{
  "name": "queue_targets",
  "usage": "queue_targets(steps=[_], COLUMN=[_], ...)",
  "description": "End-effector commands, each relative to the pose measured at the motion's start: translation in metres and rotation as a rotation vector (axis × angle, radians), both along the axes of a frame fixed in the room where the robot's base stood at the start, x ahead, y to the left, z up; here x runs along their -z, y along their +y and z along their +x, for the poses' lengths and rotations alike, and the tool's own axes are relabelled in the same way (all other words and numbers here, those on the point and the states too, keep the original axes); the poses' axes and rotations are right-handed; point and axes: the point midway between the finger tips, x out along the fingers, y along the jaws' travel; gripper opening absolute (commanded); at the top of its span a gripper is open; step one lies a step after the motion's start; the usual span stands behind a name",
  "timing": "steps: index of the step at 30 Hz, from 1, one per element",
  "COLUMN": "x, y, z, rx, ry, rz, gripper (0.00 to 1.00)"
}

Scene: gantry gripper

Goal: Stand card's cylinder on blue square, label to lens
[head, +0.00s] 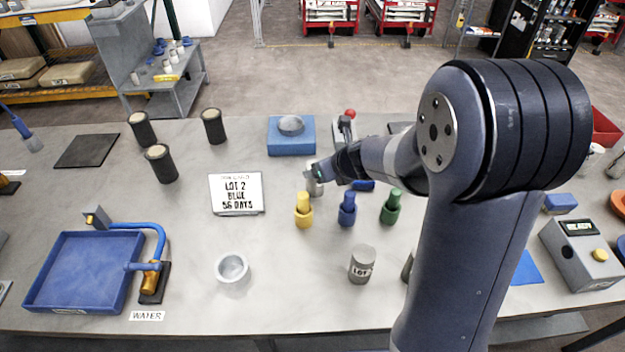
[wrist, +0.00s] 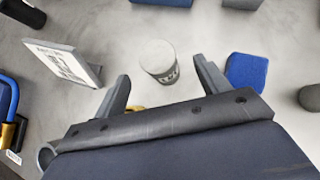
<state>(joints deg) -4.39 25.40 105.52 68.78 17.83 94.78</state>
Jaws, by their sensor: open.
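The card (head: 237,193) reads "LOT 2 BLUE 56 DAYS"; it also shows at the left of the wrist view (wrist: 62,60). A grey cylinder (wrist: 158,57) stands upright between my gripper's (wrist: 162,70) open fingers, with no clear contact; its dark label is too small to read. In the head view my gripper (head: 318,172) is beside this cylinder (head: 314,187), partly hiding it. Another grey cylinder (head: 361,265) stands nearer the front, its label showing "LOT" with an unclear number. A third (head: 407,266) is mostly behind my arm. The blue square (head: 527,270) lies flat at right, partly hidden by my arm.
Yellow (head: 303,212), blue (head: 347,210) and green (head: 391,208) capped items stand in front of the gripper. A blue piece (wrist: 247,72) lies close to the right finger. A white cup (head: 232,270), blue tray (head: 80,270) and grey button box (head: 580,255) are on the table.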

Motion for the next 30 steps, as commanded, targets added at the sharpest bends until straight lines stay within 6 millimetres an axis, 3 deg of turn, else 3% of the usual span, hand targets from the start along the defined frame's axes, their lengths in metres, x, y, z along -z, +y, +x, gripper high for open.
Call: queue_targets(steps=[3,11,18,30], x=[0.015,0.028,0.054,0.061], y=[0.006,0.013,0.024,0.029], z=[0.011,0.022,0.04,0.048], rx=[-0.001,-0.002,-0.002,-0.002], ry=[0.002,0.002,0.002,-0.001], rz=[0.0,0.001,0.001,0.001], gripper=[0.71,0.71,0.71,0.71])
